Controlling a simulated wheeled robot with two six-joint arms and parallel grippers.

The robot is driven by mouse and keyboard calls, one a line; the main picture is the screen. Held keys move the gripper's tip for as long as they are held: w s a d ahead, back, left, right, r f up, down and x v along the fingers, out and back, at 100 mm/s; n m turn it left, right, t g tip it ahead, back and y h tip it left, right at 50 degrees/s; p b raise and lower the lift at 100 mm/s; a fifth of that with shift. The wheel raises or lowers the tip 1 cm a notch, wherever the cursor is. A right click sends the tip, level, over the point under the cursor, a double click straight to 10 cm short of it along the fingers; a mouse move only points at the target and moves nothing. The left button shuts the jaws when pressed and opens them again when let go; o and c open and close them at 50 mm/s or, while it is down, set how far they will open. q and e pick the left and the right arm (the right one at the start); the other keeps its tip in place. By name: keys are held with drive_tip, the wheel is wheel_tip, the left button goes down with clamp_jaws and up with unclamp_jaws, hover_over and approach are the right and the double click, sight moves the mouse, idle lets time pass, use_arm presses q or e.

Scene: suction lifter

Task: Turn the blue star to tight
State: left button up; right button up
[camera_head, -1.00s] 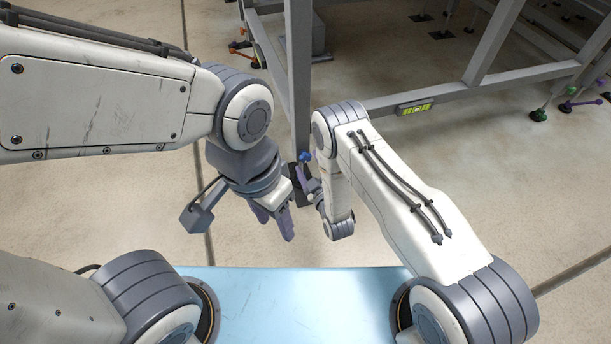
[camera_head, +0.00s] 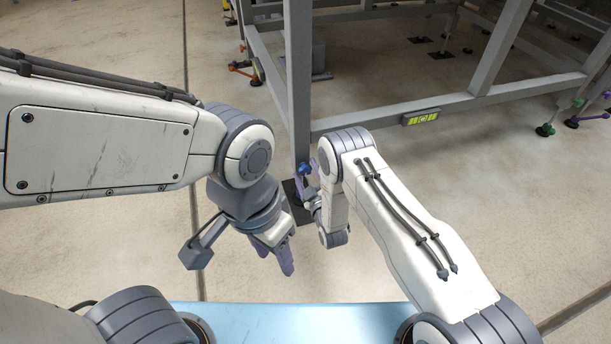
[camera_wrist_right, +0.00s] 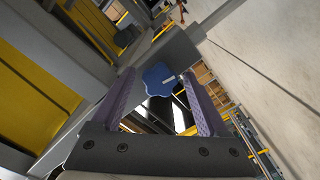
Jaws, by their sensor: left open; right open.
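The blue star (camera_head: 304,168) is a small lobed knob low on the frame's near post. In the right wrist view the blue star (camera_wrist_right: 158,78) shows a pale bar mark, and it sits between the tips of my right gripper (camera_wrist_right: 157,90), whose purple fingers stand apart on either side. I cannot tell if they touch it. In the head view my right gripper (camera_head: 311,182) is beside the star, partly hidden by its own arm. My left gripper (camera_head: 283,258) is open and empty, lower and to the left, pointing down, its fingers overlapping in view.
The grey metal frame (camera_head: 299,80) rises just behind the star, with a long lower beam carrying a yellow-green level (camera_head: 421,118).

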drive_tip(key=shift+w, duration=0.15)
clamp_jaws()
